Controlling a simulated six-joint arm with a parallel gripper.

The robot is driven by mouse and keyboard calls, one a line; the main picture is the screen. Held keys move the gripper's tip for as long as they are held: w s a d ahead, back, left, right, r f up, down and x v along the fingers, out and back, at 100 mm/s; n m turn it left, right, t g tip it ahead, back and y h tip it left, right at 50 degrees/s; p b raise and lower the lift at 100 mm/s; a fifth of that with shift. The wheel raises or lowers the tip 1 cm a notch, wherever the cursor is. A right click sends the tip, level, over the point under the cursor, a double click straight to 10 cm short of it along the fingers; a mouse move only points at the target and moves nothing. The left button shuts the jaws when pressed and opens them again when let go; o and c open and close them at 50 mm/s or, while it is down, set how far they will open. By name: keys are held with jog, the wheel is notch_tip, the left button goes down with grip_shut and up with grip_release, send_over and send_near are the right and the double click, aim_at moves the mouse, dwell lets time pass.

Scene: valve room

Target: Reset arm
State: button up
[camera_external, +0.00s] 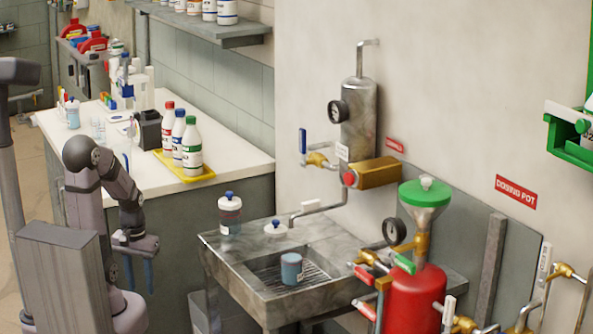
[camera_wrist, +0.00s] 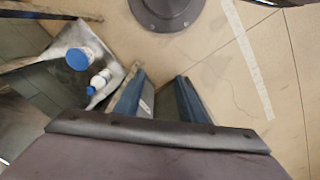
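My gripper (camera_external: 139,272) hangs pointing down in front of the white counter's cabinet, left of the sink. In the wrist view, the two blue fingers of my gripper (camera_wrist: 158,98) stand apart with only bare floor between them, so it is open and empty. My arm is folded close to its base. The wrist view also shows the round grey base (camera_wrist: 167,12) of my arm on the floor.
A metal sink (camera_external: 262,290) holds a blue-grey cup (camera_external: 291,268). A white bottle with a blue cap (camera_external: 230,215) stands on its ledge beside a small white item (camera_external: 275,228). A red dosing pot (camera_external: 412,298) stands right. The counter (camera_external: 235,150) carries several bottles on a yellow tray (camera_external: 190,177).

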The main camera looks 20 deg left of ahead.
notch_tip(320, 180, up, 18)
jog(key=p, duration=1.5)
jog(key=shift+f, duration=0.25)
